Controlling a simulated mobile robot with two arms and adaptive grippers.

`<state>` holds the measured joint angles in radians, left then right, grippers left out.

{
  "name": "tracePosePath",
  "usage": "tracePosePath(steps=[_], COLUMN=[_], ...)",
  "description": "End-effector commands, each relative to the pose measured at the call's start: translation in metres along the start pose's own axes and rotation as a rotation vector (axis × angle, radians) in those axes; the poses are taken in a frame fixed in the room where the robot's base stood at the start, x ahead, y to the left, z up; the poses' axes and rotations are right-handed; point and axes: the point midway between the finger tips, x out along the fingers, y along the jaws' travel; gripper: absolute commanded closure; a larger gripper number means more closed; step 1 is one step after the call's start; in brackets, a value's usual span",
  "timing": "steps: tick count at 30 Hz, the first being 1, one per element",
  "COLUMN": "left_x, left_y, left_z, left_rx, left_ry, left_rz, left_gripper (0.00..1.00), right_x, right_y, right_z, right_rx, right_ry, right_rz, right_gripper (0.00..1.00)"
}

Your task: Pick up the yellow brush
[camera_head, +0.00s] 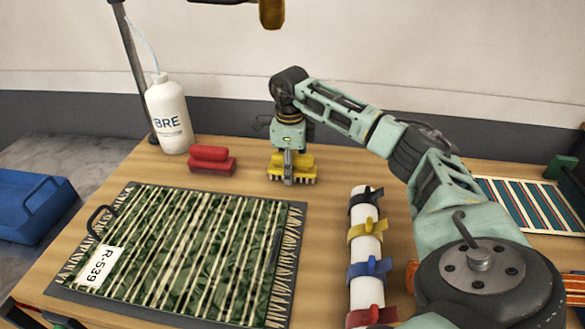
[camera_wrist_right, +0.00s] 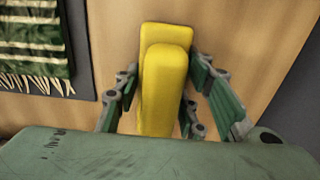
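The yellow brush (camera_head: 306,166) stands bristles down on the wooden table, behind the green striped rug. My right gripper (camera_head: 288,171) points down over it, with a finger in front of the brush. In the right wrist view the brush's yellow handle (camera_wrist_right: 165,85) lies between the two fingers of my right gripper (camera_wrist_right: 165,90). The fingers look spread, with narrow gaps beside the handle; the lower finger ends are partly hidden. A dark and green part at the bottom left corner of the head view looks like my left gripper (camera_head: 38,316), cut off by the edge.
A red brush (camera_head: 211,160) and a white bottle (camera_head: 169,115) stand left of the yellow brush. The green striped rug (camera_head: 185,250) lies in front. A white roll with coloured straps (camera_head: 367,255) lies to the right. A blue bin (camera_head: 30,205) is beyond the left edge.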

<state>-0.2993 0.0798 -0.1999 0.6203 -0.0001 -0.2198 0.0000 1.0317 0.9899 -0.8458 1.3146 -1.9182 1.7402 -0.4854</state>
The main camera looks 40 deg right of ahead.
Motion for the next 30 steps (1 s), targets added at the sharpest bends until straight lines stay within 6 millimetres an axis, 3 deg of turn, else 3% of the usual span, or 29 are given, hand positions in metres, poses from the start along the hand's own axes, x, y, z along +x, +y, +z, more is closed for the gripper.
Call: tracePosePath(steps=[10,22,30], left_x=[0.0,-0.007,-0.043], left_y=[0.0,0.0,-0.001], left_z=[0.001,0.0,-0.003], left_rx=[0.001,0.001,0.001], left_ry=[-0.001,-0.002,-0.002], left_rz=[0.0,0.0,0.0], left_gripper=[0.6,0.6,0.6], right_x=[0.0,-0.009,-0.048], right_y=[0.0,0.0,-0.001], right_z=[0.0,0.0,0.0], right_rx=[0.0,0.0,0.001], right_ry=[0.0,-0.001,-0.002], right_rz=[0.0,-0.001,-0.001], right_gripper=[0.96,0.96,0.96])
